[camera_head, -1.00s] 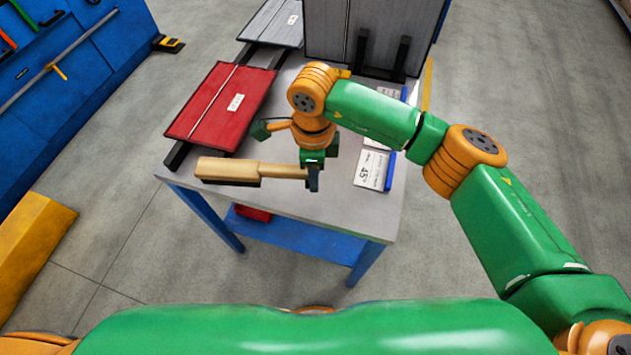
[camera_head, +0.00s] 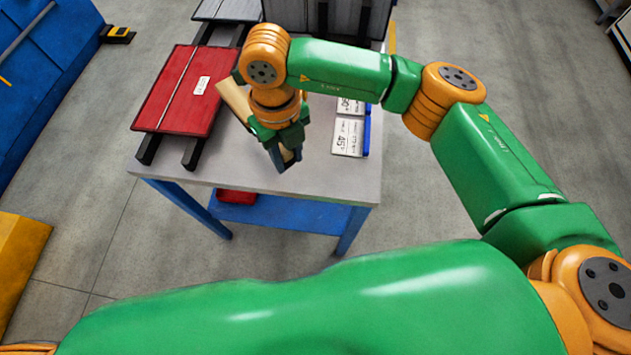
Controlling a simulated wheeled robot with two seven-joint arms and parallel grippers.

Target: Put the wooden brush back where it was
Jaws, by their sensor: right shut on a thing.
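The wooden brush (camera_head: 235,99) shows as a pale wooden block end at the upper left of my right gripper. My right gripper (camera_head: 287,158) is shut on the brush, over the front part of the table. The rest of the brush is hidden behind the gripper and wrist. I cannot tell how high the brush is above the tabletop. My left gripper is not in view.
The grey table (camera_head: 232,178) has a red panel (camera_head: 178,115) on dark rails at its left. Labelled cards (camera_head: 347,137) lie at the right. Grey panels (camera_head: 350,22) stand at the back. The table's front strip is clear.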

